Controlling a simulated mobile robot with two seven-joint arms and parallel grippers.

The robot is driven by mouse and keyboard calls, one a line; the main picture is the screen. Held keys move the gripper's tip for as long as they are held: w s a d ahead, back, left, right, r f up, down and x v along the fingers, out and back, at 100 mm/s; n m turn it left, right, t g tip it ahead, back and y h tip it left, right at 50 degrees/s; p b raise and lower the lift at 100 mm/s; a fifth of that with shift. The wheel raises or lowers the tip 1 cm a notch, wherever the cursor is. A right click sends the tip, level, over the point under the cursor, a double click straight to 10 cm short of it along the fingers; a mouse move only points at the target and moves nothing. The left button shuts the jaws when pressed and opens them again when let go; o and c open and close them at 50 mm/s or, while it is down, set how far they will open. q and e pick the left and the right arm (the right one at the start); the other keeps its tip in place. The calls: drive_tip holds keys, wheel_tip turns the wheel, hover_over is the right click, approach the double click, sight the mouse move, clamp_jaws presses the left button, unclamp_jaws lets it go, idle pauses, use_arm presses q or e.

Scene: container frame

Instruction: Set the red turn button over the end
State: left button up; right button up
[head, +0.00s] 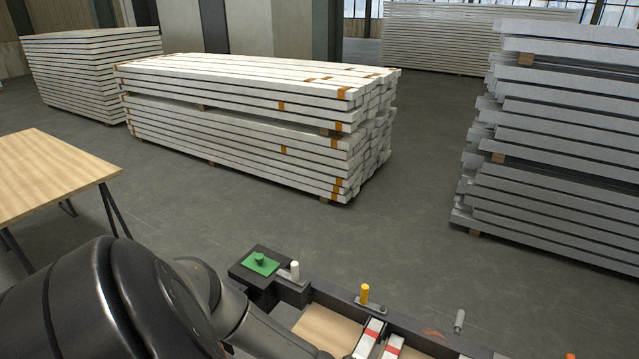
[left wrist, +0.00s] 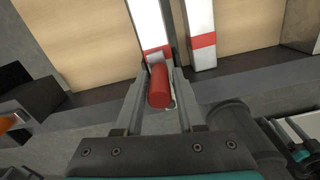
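The red turn button (left wrist: 159,88) is a short red cylinder in the middle of the left wrist view. It stands at the dark frame edge, by the end of a white bar with a red band (left wrist: 153,52). My left gripper (left wrist: 159,72) has one finger on each side of the button. I cannot tell whether the fingers touch it. In the head view my left arm comes in at the lower left; its fingers and the red button do not show. My right gripper is in neither view.
The dark frame's far rail (head: 338,299) carries a white turn button (head: 295,270), a yellow one (head: 364,293) and a grey one (head: 459,320). A green piece (head: 260,263) sits on the corner block. A second white bar (left wrist: 203,40) lies beside the first. A wooden table (head: 50,175) stands left.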

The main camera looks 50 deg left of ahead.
use_arm(q)
drive_tip(key=shift+o, duration=1.3)
drive_tip(key=shift+s, duration=0.1)
wheel_tip(320, 180, up, 15)
drive_tip(key=p, duration=0.2)
drive_tip(key=shift+r, duration=0.15)
